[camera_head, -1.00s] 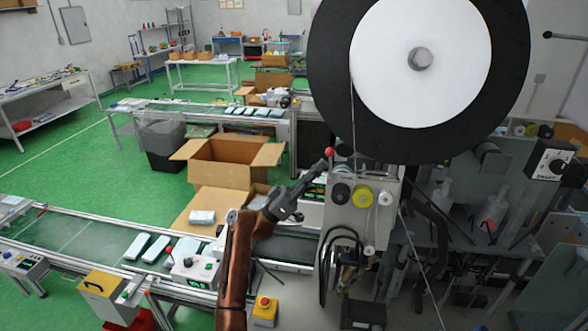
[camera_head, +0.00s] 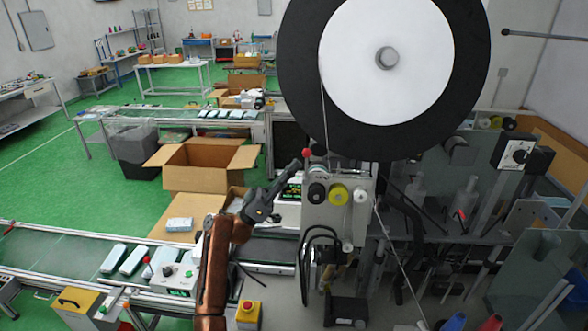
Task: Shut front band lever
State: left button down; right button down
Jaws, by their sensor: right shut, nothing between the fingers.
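A lever with a red ball knob (camera_head: 307,153) stands at the upper left of the grey band machine (camera_head: 338,215), below the big reel. Another red-tipped handle (camera_head: 461,215) shows on the machinery farther right. My left gripper is not in view.
The large black-and-white reel (camera_head: 387,100) overhangs the machine. A conveyor (camera_head: 50,250) with pale packs crosses at left, with a control box (camera_head: 172,277) beside my arm. An open carton (camera_head: 200,165) stands behind. A yellow emergency-stop box (camera_head: 249,312) is below.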

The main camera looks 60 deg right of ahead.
jog(key=w+a+f+b, duration=0.3)
jog(key=w+a+f, duration=0.3)
jog(key=w+a, duration=0.1)
jog(key=shift+w+a+f, duration=0.3)
jog(key=shift+a, duration=0.05)
dwell(0.4)
jog(key=shift+d, duration=0.1)
